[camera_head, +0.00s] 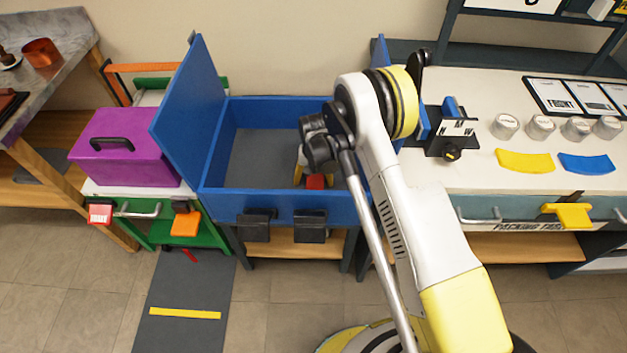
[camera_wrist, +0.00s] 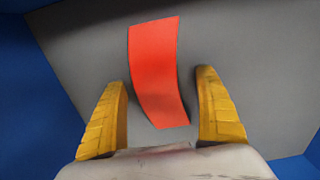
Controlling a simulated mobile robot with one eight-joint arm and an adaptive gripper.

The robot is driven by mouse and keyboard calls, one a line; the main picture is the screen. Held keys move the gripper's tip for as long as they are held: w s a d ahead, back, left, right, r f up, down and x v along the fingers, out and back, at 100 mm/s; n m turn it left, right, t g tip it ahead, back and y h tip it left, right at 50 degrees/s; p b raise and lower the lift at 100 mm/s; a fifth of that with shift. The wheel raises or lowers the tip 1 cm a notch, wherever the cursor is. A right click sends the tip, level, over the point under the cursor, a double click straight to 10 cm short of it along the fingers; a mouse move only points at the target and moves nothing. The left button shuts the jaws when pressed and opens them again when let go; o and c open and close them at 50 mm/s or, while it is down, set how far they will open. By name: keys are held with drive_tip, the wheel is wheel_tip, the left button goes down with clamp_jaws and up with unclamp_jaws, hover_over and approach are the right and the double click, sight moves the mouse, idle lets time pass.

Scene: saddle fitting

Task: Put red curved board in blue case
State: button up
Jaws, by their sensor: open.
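The red curved board (camera_wrist: 157,70) lies on the grey floor of the blue case in the wrist view, between and just ahead of my open fingers. Neither finger appears to touch it. In the head view a small part of the red board (camera_head: 315,182) shows below my wrist, inside the blue case (camera_head: 275,204); the rest is hidden by my arm. My gripper (camera_wrist: 162,110) is open, with yellow fingers, pointing down into the case; it also shows in the head view (camera_head: 312,178). The case is open, with a raised blue panel (camera_head: 190,110) at its left.
A purple box (camera_head: 123,150) stands left of the case. On the right bench lie a yellow curved board (camera_head: 525,161) and a blue curved board (camera_head: 587,164), beside several round capped pieces (camera_head: 541,127). The left part of the case floor is clear.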

drive_tip(key=shift+r, duration=0.1)
wheel_tip(320, 180, up, 12)
drive_tip(key=p, duration=0.4)
drive_tip(key=shift+r+p, duration=0.2)
drive_tip(key=shift+p, duration=0.1)
wheel_tip(320, 180, up, 14)
drive_tip(key=t, duration=0.1)
hover_over(314, 181)
drive_tip(key=d, duration=0.4)
drive_tip(key=s+d+r+t, duration=0.1)
drive_tip(key=s+d+r, duration=0.2)
drive_tip(key=r, duration=0.3)
drive_tip(key=s+d+r+t, duration=0.1)
drive_tip(key=s+d+r, duration=0.15)
drive_tip(key=r, duration=0.35)
drive_tip(key=s+d+r+t, duration=0.1)
drive_tip(key=s+d+r, duration=0.1)
drive_tip(key=s, duration=0.5)
drive_tip(key=s+d+r+t, duration=0.1)
drive_tip(key=s+d+r, duration=0.2)
drive_tip(key=s, duration=0.4)
drive_tip(key=s+d+r+t, duration=0.2)
drive_tip(key=s+d, duration=0.1)
drive_tip(key=s, duration=0.4)
drive_tip(key=shift+s+d+r, duration=0.2)
drive_tip(key=shift+s+d, duration=0.1)
drive_tip(key=shift+s, duration=0.1)
